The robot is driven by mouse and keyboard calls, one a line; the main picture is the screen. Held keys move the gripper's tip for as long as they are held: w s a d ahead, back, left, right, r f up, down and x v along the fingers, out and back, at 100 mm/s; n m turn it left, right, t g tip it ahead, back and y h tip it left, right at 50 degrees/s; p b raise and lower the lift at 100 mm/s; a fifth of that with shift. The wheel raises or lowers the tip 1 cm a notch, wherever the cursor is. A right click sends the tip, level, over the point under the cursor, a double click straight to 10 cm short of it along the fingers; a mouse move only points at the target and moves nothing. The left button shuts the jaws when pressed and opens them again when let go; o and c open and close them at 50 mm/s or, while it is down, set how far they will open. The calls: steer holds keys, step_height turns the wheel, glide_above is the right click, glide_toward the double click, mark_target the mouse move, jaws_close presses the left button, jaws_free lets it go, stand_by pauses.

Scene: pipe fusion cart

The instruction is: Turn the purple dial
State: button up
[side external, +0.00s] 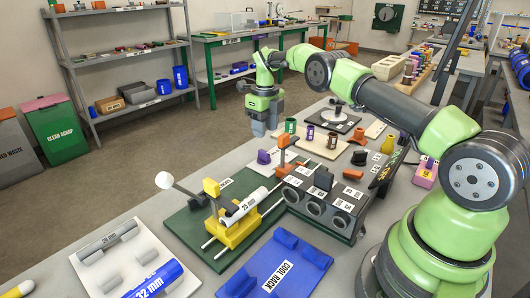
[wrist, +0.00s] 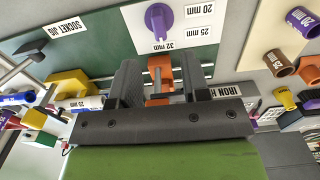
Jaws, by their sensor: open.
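The purple dial (wrist: 158,19) is at the top of the wrist view, on a white plate (wrist: 190,34) marked 20 mm, 25 mm and 32 mm. In the side view the small purple dial (side external: 263,157) sits left of an orange handle. My gripper (side external: 262,130) hangs above the far part of the bench, up and away from the dial. In the wrist view my gripper (wrist: 160,76) has its two dark fingers apart, with nothing held. The dial lies beyond the fingertips, apart from them. The orange handle (wrist: 160,72) shows between the fingers, further down.
A yellow clamp (side external: 232,228) with a white pipe stands on the green board (side external: 182,222). Brown and green sockets (side external: 310,133) stand near the dial on a cream board. A dark iron holder (side external: 338,205) and blue tool rack (side external: 276,266) are nearer.

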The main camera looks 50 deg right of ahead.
mark_target(265, 152)
step_height(265, 152, down, 8)
steer(key=shift+f, duration=0.1)
stand_by(0.4)
jaws_close()
